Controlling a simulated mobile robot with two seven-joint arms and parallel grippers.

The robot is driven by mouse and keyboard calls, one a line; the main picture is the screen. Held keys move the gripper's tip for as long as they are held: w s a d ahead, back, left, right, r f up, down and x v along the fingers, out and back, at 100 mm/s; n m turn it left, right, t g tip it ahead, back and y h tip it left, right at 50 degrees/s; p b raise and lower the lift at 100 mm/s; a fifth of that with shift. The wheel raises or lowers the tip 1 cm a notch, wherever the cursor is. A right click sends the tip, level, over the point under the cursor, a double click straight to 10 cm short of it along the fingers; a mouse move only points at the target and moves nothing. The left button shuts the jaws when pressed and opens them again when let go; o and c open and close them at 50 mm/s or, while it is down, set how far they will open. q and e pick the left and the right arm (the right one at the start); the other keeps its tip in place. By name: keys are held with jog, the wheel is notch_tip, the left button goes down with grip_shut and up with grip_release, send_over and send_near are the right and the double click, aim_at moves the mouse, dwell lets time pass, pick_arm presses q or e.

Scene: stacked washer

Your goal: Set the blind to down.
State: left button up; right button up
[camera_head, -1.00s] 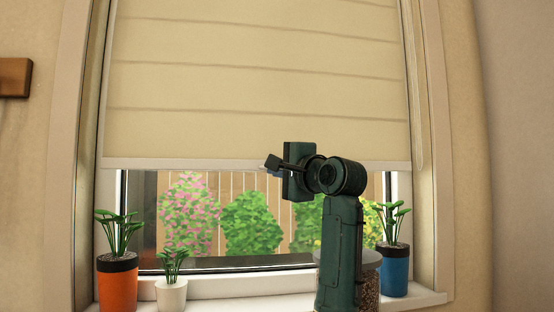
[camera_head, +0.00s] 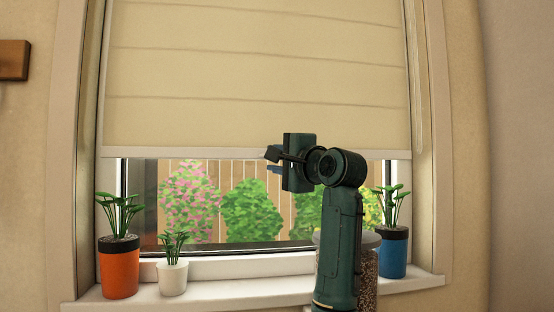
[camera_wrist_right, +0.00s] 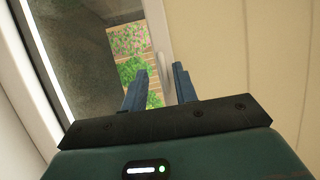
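The cream blind (camera_head: 255,60) hangs over the upper part of the window in the head view. Its pale bottom rail (camera_head: 200,153) is level, with the window's lower part uncovered below it. My right gripper (camera_head: 275,160) is at the rail, right of the middle; my wrist partly hides that spot. In the right wrist view my right gripper (camera_wrist_right: 160,84) has its two fingers apart, either side of a small pale handle (camera_wrist_right: 163,68) on the rail. A gap shows beside the handle; contact cannot be made out. My left gripper is not in view.
On the sill (camera_head: 230,288) stand an orange pot (camera_head: 119,272), a small white pot (camera_head: 172,279) and a blue pot (camera_head: 392,255), all with plants. A jar (camera_head: 368,270) stands partly behind my right arm. Window frame sides flank the blind.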

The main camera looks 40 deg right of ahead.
jog(key=s+a+f+b, duration=0.1)
jog(key=s, duration=1.2)
jog(key=shift+a+f, duration=0.2)
jog(key=shift+f, duration=0.1)
